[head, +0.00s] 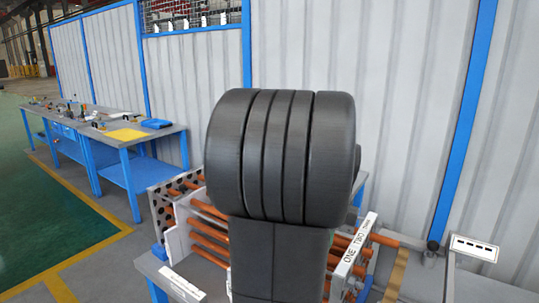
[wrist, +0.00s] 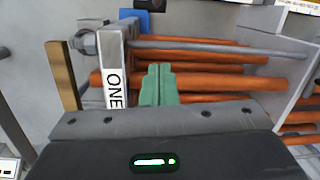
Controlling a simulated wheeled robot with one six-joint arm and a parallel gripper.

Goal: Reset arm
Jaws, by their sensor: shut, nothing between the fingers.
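My gripper (wrist: 158,72) shows in the wrist view as two green fingers pressed together, with nothing between them. The fingertips lie in front of the orange tubes (wrist: 215,82) of the flanged shell, just right of an upright grey plate (wrist: 112,65) labelled "ONE". I cannot tell whether they touch a tube. In the head view my own dark arm covers the middle of the shell, and the gripper is hidden. The orange tubes (head: 209,240) show on both sides of the arm, between a holed end plate (head: 162,208) and a labelled plate (head: 352,250).
A grey metal rod (wrist: 220,49) runs above the tubes in the wrist view. A blue workbench (head: 125,160) with tools stands to the left. A corrugated wall (head: 400,90) with blue posts closes the back. Green floor (head: 50,220) is open at the left.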

